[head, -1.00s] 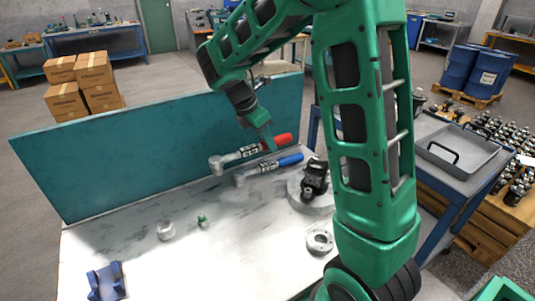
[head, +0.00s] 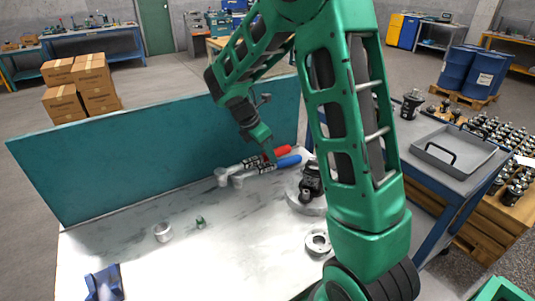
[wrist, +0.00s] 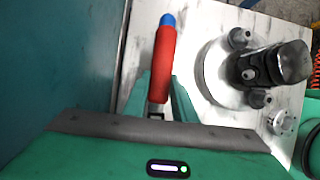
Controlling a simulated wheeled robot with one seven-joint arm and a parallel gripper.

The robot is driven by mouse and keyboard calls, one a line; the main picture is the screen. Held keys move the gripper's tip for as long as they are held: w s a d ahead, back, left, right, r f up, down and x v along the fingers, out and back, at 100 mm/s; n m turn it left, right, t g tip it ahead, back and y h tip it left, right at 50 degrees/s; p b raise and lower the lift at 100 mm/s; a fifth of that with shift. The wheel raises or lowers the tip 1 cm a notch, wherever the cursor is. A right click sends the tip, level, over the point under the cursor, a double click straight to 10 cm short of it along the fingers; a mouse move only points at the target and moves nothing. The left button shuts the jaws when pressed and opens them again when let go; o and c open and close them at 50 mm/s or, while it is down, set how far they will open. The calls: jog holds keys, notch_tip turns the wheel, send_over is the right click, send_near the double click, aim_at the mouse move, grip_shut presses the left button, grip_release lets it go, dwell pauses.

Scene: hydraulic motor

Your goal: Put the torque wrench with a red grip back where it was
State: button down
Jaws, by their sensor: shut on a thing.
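The torque wrench with a red grip (head: 282,150) is held near the back panel, its grey head to the left. In the wrist view its red grip (wrist: 164,58) lies between the two green fingers. My gripper (head: 269,158) is shut on this wrench, near the lower end of the grip; it also shows in the wrist view (wrist: 159,97). I cannot tell whether the red wrench touches the table.
A teal panel (head: 130,150) stands along the back of the white table (head: 215,255). A black motor part on a round grey base (head: 310,184) stands right of the wrenches, with a flanged ring (head: 317,242) nearer. A small cup (head: 163,232) and a blue holder (head: 105,283) lie left.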

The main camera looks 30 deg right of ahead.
jog(key=shift+f, duration=0.4)
jog(key=c, duration=1.5)
grip_release()
jog(key=shift+o, duration=0.2)
